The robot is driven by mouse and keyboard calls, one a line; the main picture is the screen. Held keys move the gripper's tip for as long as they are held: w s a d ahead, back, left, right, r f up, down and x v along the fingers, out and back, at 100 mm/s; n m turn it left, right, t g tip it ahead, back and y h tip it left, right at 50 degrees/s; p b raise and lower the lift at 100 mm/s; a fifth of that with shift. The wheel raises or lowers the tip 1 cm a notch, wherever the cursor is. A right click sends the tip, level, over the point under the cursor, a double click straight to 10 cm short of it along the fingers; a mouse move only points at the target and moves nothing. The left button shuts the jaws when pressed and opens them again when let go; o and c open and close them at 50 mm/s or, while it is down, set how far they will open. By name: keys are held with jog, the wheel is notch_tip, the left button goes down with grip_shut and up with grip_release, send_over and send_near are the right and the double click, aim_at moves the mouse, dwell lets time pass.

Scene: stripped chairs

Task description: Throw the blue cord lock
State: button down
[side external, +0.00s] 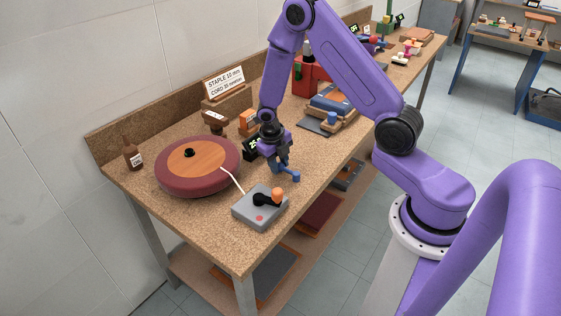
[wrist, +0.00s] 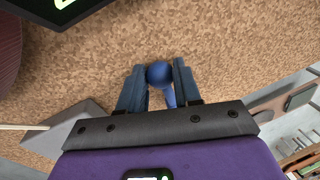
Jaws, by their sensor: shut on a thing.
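The blue cord lock (wrist: 159,73) shows in the wrist view as a rounded blue knob with a short stem, between the two finger tips. My gripper (wrist: 160,88) is shut on it, one dark blue finger on each side. In the side external view my gripper (side external: 281,164) points down over the front part of the bench, and the blue knob (side external: 295,177) sticks out to its right. The fingers partly hide the stem, and I cannot tell whether its lower end is fixed to anything.
A grey box (side external: 250,213) with a black lever and orange knob (side external: 278,194) stands at the bench's front edge. A round maroon cushion with a wooden disc (side external: 190,160) lies left. A dark display (side external: 251,147) is close behind my gripper. A brown bottle (side external: 132,156) stands far left.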

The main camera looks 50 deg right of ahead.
jog(key=shift+a, duration=0.15)
dwell(0.4)
jog(key=c, duration=1.1)
grip_release()
jog(key=a+r, duration=0.1)
jog(key=r, duration=0.4)
jog(key=a+r, duration=0.1)
jog(key=r, duration=0.5)
jog(key=a+r, duration=0.1)
jog(key=r, duration=0.5)
jog(key=shift+w+a+r, duration=0.1)
jog(key=shift+w+a, duration=0.05)
jog(key=shift+w, duration=0.15)
jog(key=s+a+r+m+y, duration=0.1)
jog(key=s+a+r+m, duration=0.2)
jog(key=s+a+m, duration=0.7)
jog(key=s+m, duration=0.3)
jog(key=s, duration=0.3)
jog(key=s+m+y, duration=0.1)
jog(key=s+m, duration=0.3)
jog(key=s, duration=0.2)
jog(key=s+r+m, duration=0.1)
jog(key=s+m, duration=0.3)
jog(key=s, duration=0.2)
jog(key=shift+r+t+y, duration=0.1)
jog(key=shift+t+y, duration=0.2)
